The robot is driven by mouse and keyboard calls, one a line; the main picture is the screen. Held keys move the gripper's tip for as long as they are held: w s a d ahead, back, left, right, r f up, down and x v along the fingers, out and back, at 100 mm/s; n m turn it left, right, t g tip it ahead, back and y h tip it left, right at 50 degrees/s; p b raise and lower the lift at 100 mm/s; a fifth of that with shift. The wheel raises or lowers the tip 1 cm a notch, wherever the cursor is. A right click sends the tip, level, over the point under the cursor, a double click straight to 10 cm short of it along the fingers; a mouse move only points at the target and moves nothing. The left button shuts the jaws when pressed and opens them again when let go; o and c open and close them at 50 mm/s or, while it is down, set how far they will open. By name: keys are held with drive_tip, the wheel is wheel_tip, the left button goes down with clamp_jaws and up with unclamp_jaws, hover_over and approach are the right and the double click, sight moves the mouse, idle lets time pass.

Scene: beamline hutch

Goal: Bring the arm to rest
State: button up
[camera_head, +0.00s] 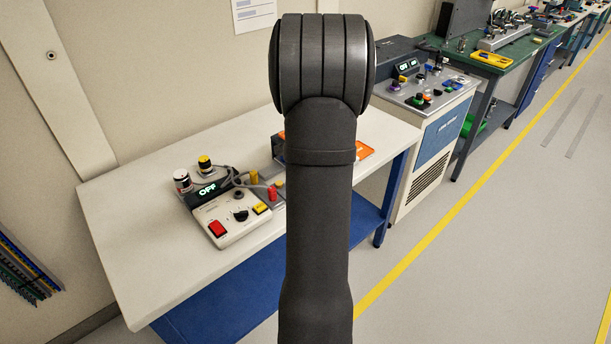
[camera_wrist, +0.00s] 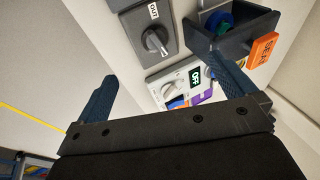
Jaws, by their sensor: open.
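My arm (camera_head: 322,160) stands upright through the middle of the head view and hides part of the white table. My gripper (camera_wrist: 162,68) does not show in the head view. In the wrist view its two blue fingers are wide apart with nothing held between them. Beyond the fingers, a grey box with a knob and an OUT label (camera_wrist: 153,38) and a white unit with a lit OFF display (camera_wrist: 190,80) show at a distance.
The white table (camera_head: 140,235) bears a control box (camera_head: 232,215) and cables. A panelled cabinet (camera_head: 432,150) and green bench (camera_head: 495,65) stand right. The floor is clear.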

drive_tip(key=shift+f, duration=0.2)
drive_tip(key=shift+r, duration=0.1)
idle(0.5)
drive_tip(key=v, duration=0.9)
drive_tip(key=shift+s+r, duration=0.15)
drive_tip(key=shift+r, duration=0.2)
